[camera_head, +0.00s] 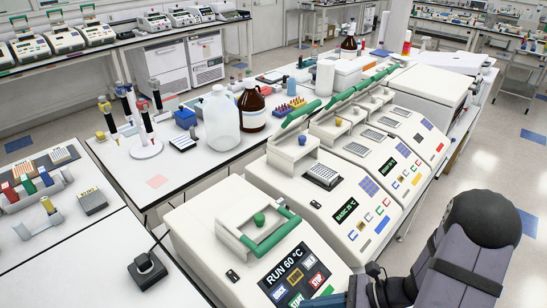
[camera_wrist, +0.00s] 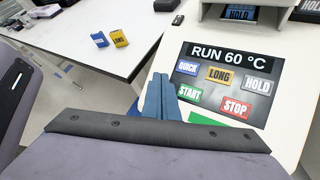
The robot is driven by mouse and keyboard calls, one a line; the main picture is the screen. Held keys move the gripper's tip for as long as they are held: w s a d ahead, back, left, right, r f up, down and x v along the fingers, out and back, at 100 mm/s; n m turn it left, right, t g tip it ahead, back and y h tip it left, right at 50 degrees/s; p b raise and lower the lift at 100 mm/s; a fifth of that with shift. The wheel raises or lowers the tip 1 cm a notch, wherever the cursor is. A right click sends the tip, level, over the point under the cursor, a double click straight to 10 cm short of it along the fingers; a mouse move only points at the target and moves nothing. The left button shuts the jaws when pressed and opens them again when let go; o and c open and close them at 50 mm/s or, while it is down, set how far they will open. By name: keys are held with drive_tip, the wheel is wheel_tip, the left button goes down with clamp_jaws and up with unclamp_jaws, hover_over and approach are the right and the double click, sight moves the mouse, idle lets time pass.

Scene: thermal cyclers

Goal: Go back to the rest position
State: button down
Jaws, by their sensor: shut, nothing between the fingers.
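The nearest thermal cycler (camera_head: 200,235) is white, with its green-handled lid (camera_head: 262,232) down. Its screen reads RUN 60 °C (camera_head: 285,265). In the wrist view the same control panel (camera_wrist: 228,80) shows QUICK, LONG, HOLD, START and STOP buttons. My gripper (camera_wrist: 160,92) shows there as two blue fingers, shut together and empty, at the panel's left edge near the green START button (camera_wrist: 189,92). In the head view my dark arm comes in at the bottom right, beside this cycler's front; the fingertips are hard to make out there.
Next to it stands another cycler (camera_head: 330,208) with its lid raised and a BASIC screen; more cyclers line up behind. A white jug (camera_head: 221,120), a brown bottle (camera_head: 251,108) and a pipette stand (camera_head: 146,150) are on the bench. Floor on the right is open.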

drive_tip(key=s+r+n+g+h, duration=0.1)
drive_tip(key=s+n+g+h, duration=0.6)
drive_tip(key=n, duration=0.5)
drive_tip(key=d+r+n+t+h, duration=0.1)
drive_tip(key=n, duration=0.3)
drive_tip(key=d+r+n+t+h, duration=0.1)
drive_tip(key=d+n+t+h, duration=0.1)
drive_tip(key=n, duration=0.2)
drive_tip(key=w+d+r+n+t+h+b, duration=0.1)
drive_tip(key=n+t+h, duration=0.1)
drive_tip(key=n, duration=0.2)
drive_tip(key=shift+d, duration=0.15)
